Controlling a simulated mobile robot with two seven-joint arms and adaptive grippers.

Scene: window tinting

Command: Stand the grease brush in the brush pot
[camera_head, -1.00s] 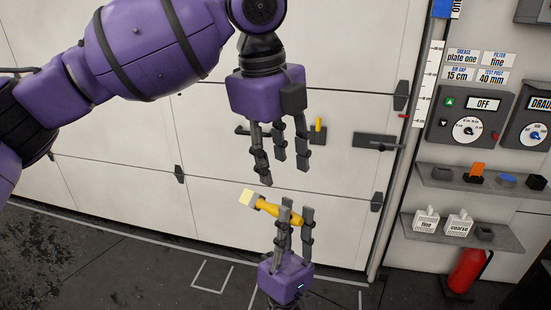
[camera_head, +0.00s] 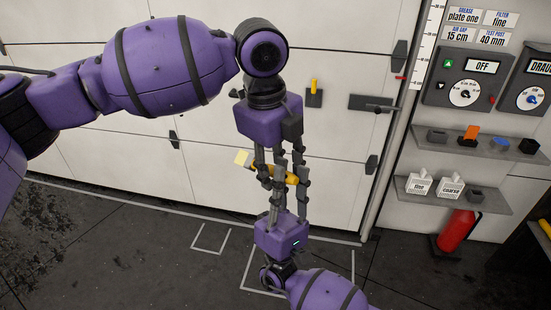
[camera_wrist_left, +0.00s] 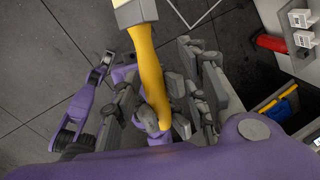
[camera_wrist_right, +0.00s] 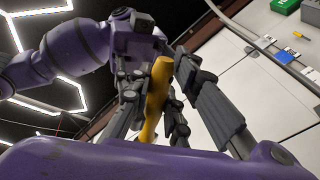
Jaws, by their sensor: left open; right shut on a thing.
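The grease brush (camera_head: 260,171) has a yellow handle, a grey ferrule and a pale bristle tip pointing left. My right gripper (camera_head: 291,176) reaches up from below and is shut on the handle. My left gripper (camera_head: 279,178) comes down from above, open, with its fingers around the same handle. The fingers of both grippers overlap there, so contact of the left fingers is unclear. The handle runs between the fingers in the left wrist view (camera_wrist_left: 148,60) and the right wrist view (camera_wrist_right: 157,92). I cannot tell which container is the brush pot.
A wall shelf (camera_head: 480,150) holds small dark, orange and blue items. A lower shelf (camera_head: 490,206) holds the fine box (camera_head: 419,184), the coarse box (camera_head: 450,186) and a small grey container (camera_head: 475,195). A red extinguisher (camera_head: 456,231) stands below. The floor at left is clear.

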